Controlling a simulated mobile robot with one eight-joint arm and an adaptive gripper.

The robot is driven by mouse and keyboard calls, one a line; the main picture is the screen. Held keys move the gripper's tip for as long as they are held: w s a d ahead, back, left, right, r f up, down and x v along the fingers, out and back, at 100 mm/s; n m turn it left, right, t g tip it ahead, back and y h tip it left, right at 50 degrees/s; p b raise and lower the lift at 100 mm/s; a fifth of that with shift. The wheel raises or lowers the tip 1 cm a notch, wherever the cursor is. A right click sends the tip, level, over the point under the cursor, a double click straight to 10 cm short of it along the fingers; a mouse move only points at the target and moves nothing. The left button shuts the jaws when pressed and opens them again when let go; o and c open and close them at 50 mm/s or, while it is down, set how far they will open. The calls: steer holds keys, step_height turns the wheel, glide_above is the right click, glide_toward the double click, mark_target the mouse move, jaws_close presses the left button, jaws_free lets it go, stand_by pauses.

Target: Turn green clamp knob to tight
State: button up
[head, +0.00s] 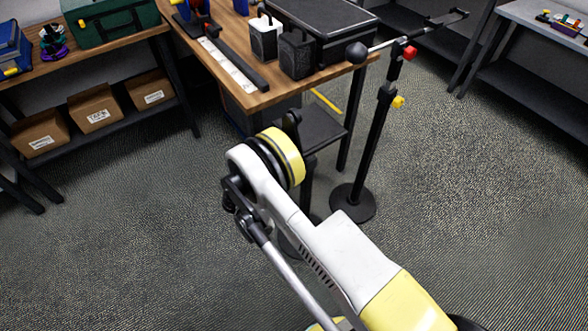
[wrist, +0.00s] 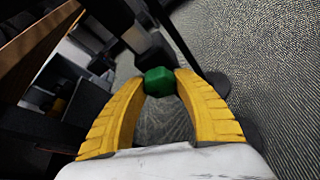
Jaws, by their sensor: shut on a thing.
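The green clamp knob (wrist: 159,82) is a small, faceted block in the wrist view. My gripper (wrist: 161,92) has its two yellow fingers curved in on either side of it, with the tips against its sides. What the knob is fixed to cannot be made out, and no mark of its turn shows. In the head view the green knob and my gripper's fingers are hidden; my white and yellow arm reaches toward the workbench.
A black stand (head: 379,130) with a red knob (head: 409,53) and a yellow knob (head: 398,102) rises beside the wooden workbench (head: 285,91). Black cases and speakers sit on the bench. Boxes (head: 94,109) fill a shelf at left. Carpet at right is clear.

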steer(key=shift+m, duration=0.4)
steer(key=o, duration=1.1)
steer(key=shift+o, duration=0.2)
steer(key=v, duration=1.2)
steer(key=shift+s+d, duration=0.1)
